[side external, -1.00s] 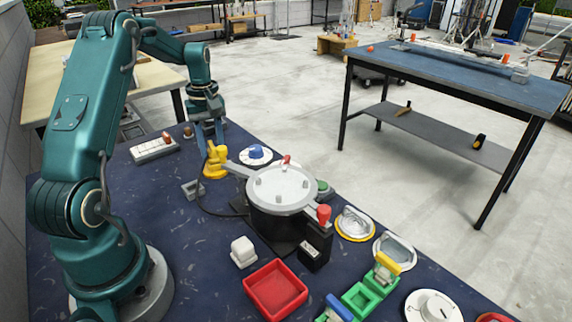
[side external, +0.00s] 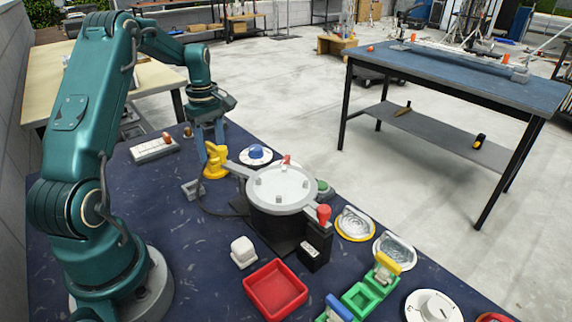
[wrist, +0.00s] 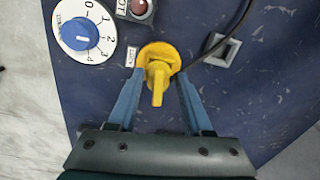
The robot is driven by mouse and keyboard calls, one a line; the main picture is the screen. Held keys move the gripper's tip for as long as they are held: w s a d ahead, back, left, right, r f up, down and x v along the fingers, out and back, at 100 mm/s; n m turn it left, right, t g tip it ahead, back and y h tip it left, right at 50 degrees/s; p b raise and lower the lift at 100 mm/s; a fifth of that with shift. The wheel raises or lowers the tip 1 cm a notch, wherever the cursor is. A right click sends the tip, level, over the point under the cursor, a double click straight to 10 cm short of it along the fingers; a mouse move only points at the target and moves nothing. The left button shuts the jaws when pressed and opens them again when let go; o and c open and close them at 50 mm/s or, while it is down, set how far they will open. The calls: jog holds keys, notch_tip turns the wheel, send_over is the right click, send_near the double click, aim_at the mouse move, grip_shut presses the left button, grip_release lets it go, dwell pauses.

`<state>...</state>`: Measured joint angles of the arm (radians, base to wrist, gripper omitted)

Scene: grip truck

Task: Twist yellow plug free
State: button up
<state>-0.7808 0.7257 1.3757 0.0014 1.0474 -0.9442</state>
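The yellow plug (side external: 216,160) stands on the dark blue table top, left of the grey pot. It also shows in the wrist view (wrist: 158,88), with a round yellow base and a raised handle pointing toward my gripper. My gripper (wrist: 157,74) is open, with one blue finger on each side of the plug. Gaps show between the fingers and the handle in the wrist view. In the side view my gripper (side external: 211,148) reaches down from above and behind the plug, which partly hides its fingertips.
A blue knob on a white dial (side external: 256,152) and the pot (side external: 281,188) stand close to the right. A black cable runs past the plug near a grey square frame (side external: 192,189). A white switch box (side external: 154,147) lies to the left.

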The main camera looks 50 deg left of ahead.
aim_at(212, 144)
jog(key=shift+r, duration=0.1)
jog(key=shift+w+r, duration=0.1)
jog(key=shift+r, duration=3.7)
